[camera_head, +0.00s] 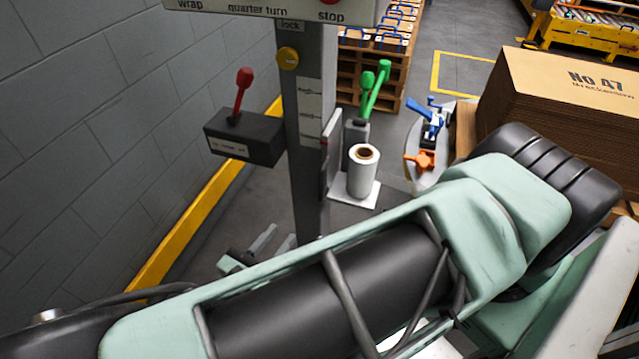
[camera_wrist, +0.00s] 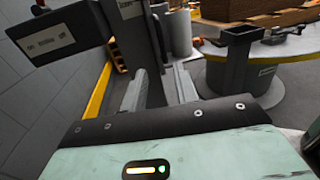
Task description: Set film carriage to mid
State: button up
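The film carriage (camera_head: 333,150) is a pale plate on the right side of the grey mast (camera_head: 305,190). A white film roll (camera_head: 362,175) stands upright on its shelf. The mast carries a scale plate (camera_head: 310,110) with several labels too small to read. A small red mark shows beside the lower part of the scale. A green-knobbed lever (camera_head: 375,90) rises behind the roll. My gripper (camera_wrist: 160,82) is open in the wrist view, with nothing visible between its two grey fingers. It is low near the mast; my arm hides part of it in the head view.
A dark box with a red lever (camera_head: 240,95) sits left of the mast. A yellow lock knob (camera_head: 288,57) and a control panel (camera_head: 265,8) are above. Blue (camera_head: 428,120) and orange (camera_head: 422,160) handles stand right of the roll, near stacked cardboard (camera_head: 560,100). A block wall (camera_head: 90,120) bounds the left.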

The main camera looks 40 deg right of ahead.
aim_at(320, 187)
jog(key=x, duration=1.7)
jog(key=shift+s+b, duration=0.1)
jog(key=shift+b, duration=0.2)
jog(key=shift+c, duration=0.3)
grip_shut()
